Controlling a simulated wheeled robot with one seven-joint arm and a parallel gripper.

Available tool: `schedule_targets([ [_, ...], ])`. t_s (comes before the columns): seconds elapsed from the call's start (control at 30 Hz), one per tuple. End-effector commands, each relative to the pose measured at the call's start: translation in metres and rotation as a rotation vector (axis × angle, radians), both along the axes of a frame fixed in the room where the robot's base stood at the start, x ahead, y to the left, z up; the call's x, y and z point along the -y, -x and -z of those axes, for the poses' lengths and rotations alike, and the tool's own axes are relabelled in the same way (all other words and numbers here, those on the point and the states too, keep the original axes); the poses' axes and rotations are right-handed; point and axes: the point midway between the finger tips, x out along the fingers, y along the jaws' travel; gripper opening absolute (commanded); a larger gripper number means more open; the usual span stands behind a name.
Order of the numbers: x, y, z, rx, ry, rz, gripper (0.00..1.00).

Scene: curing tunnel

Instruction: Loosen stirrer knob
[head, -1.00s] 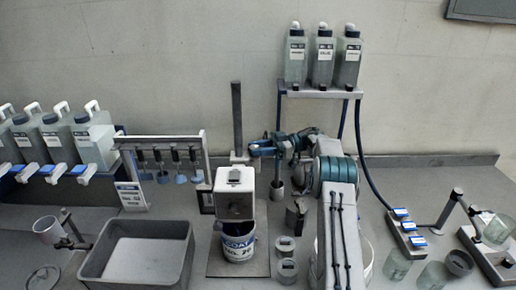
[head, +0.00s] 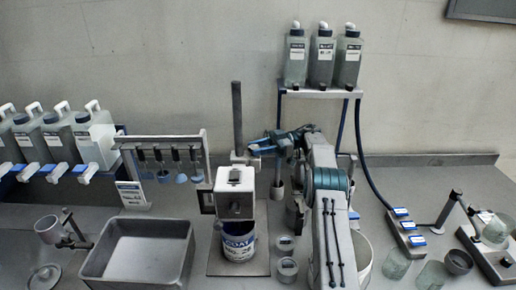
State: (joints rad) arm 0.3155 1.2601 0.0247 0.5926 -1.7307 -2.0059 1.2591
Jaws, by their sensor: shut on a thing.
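The stirrer stands left of my arm: a white motor head (head: 235,190) on a base plate, with a dark upright post (head: 237,115) behind it. A grey clamp (head: 240,158) sits on the post above the motor head. My gripper (head: 255,148) reaches in from the right at the clamp's right side. It is shut on the stirrer knob there; the knob itself is small and mostly hidden by the fingers. A can labelled COAT (head: 239,246) stands under the motor head.
A grey tub (head: 142,252) and a rack of hanging tools (head: 162,140) stand to the left. Small tins (head: 287,270) stand right of the base plate. A bottle shelf (head: 320,93) rises behind my arm, with a blue hose on its right.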

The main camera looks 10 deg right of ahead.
Motion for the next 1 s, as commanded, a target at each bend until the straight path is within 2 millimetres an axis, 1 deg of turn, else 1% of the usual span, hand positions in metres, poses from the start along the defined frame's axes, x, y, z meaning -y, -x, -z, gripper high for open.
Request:
schedule_targets([
  [0.03, 0.0, 0.0, 0.0, -0.001, -0.001, 0.001, 0.12],
  [0.07, 0.0, 0.0, 0.0, -0.001, -0.001, 0.001, 0.43],
  [0.1, 0.0, 0.0, 0.0, -0.001, -0.001, 0.001, 0.54],
  [0.13, 0.0, 0.0, 0.0, -0.001, -0.001, 0.001, 0.56],
  [0.47, 0.0, 0.0, -0.003, 0.001, 0.0, 0.001, 0.56],
  [0.57, 0.0, 0.0, -0.012, 0.004, 0.0, 0.001, 0.56],
  [0.67, 0.0, 0.0, -0.03, 0.006, 0.0, 0.001, 0.56],
  [0.7, 0.0, 0.0, -0.039, 0.007, 0.0, 0.001, 0.56],
  [1.0, 0.039, 0.023, -0.066, 0.002, -0.003, 0.005, 0.56],
])
